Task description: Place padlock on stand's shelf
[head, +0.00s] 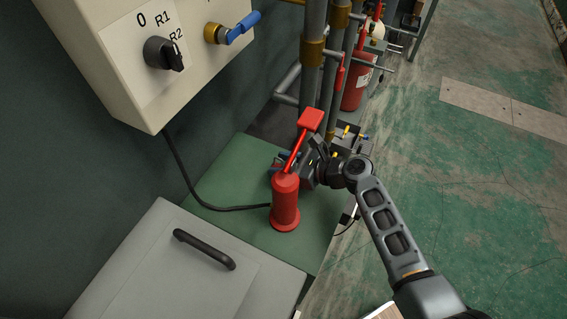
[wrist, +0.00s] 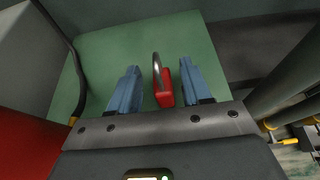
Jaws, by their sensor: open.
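The padlock, with a red body (wrist: 165,96) and a grey metal shackle, shows in the wrist view against the green shelf surface (wrist: 115,52). My gripper (wrist: 158,88) is open, with one blue finger on each side of the padlock. The padlock is closer to the right finger, and a gap shows on the left. I cannot tell if the right finger touches it. In the head view my gripper (head: 290,165) is over the green shelf (head: 240,175), behind the red lever. The padlock is mostly hidden there.
A red cylinder with a lever (head: 286,200) stands on the shelf close to my gripper. A grey box with a black handle (head: 190,265) is at the front left. A control panel (head: 140,60) hangs above.

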